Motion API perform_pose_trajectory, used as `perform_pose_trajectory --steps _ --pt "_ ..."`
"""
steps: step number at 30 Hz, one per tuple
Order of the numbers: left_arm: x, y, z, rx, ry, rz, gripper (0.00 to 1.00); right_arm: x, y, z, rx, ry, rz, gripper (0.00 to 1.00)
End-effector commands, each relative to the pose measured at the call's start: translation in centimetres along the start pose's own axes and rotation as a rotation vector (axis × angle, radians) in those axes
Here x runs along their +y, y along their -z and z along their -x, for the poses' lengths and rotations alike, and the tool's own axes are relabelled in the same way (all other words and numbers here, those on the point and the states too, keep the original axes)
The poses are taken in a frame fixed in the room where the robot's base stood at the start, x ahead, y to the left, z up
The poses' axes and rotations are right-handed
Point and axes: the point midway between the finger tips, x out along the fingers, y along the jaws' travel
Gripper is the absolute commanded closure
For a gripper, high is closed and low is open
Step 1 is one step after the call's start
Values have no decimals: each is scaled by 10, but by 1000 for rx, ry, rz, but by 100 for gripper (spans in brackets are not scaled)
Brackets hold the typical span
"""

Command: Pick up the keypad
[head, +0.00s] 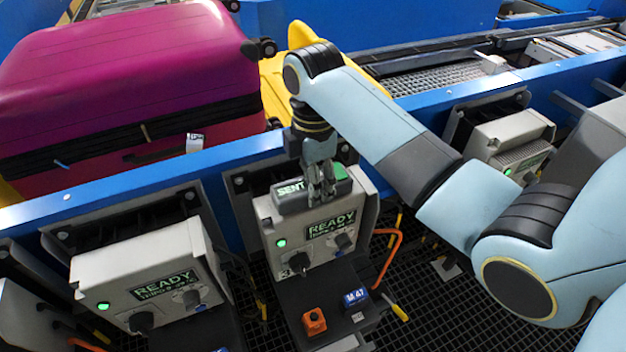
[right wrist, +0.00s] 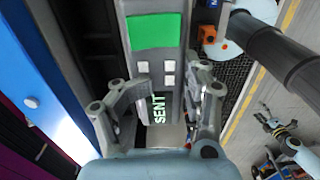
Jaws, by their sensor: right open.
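The keypad (head: 292,197) is a grey slab with a lit SENT display and a green panel. It lies on top of the middle grey control box (head: 268,228) in the head view. In the right wrist view the keypad (right wrist: 153,68) shows its green panel, several pale buttons and the SENT text. My right gripper (head: 322,187) is open over the keypad, pointing down. In the wrist view its fingers (right wrist: 168,92) stand on either side of the keypad. I cannot tell whether they touch it. In the head view the fingers cover part of the keypad. My left gripper is not in view.
Grey READY boxes stand at left (head: 150,272) and right (head: 510,140) along the blue rail (head: 110,180). A magenta suitcase (head: 130,70) lies behind the rail. An orange button box (head: 314,322) and a blue M47 tag (head: 355,297) sit below the middle box.

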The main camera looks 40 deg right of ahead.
Motion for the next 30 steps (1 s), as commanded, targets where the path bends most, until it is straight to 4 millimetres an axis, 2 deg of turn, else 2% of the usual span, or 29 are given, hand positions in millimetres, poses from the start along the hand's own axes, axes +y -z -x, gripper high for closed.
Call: perform_pose_trajectory --steps 1,8,16,30 --pt "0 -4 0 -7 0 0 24 0 0 0 0 0 0 69" --pt "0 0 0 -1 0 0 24 1 0 0 -1 -2 0 99" --pt "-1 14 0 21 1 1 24 2 0 1 0 -6 0 100" --pt "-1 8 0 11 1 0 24 6 0 4 0 -18 -1 100"
